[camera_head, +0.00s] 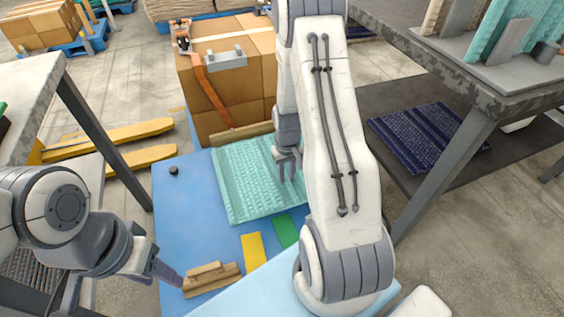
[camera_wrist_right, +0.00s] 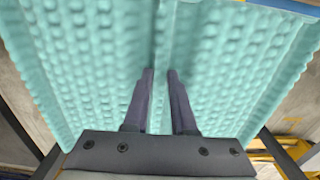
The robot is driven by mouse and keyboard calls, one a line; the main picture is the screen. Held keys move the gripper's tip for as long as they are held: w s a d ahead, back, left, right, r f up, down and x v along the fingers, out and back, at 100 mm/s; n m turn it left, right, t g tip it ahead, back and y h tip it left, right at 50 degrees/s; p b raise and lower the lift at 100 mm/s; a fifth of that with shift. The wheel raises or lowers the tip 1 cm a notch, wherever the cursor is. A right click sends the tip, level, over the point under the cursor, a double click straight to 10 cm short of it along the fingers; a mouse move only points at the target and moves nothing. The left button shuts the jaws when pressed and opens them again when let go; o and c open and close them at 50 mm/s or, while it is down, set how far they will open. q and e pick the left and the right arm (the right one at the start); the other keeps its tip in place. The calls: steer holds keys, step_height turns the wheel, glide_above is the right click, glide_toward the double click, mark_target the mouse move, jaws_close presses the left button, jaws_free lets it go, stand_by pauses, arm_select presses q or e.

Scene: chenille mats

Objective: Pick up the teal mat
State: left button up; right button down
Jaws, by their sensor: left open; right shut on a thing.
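The teal mat (camera_head: 248,182), a ribbed, bumpy rectangle, shows over the far part of the blue table. My right gripper (camera_head: 287,172) is at its right part, fingers pointing down. In the right wrist view the right gripper (camera_wrist_right: 161,75) is shut on a raised ridge of the teal mat (camera_wrist_right: 235,60), pinched between two dark fingers. The mat spreads out on both sides of them. How far it is off the table is hard to tell. My left gripper (camera_head: 125,292) is open and empty at the near left, beside a wooden-handled block (camera_head: 212,279).
The blue table (camera_head: 190,215) also bears a yellow piece (camera_head: 253,250), a green piece (camera_head: 285,231) and a small black knob (camera_head: 173,170). Stacked cardboard boxes (camera_head: 228,85) stand behind. A grey table (camera_head: 470,75) is at the right, with a navy mat (camera_head: 428,135) beneath it.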

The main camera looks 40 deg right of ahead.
steer(key=s+a+p, duration=0.4)
steer(key=s+p, duration=0.6)
steer(key=s, duration=0.7)
steer(key=shift+a, duration=0.2)
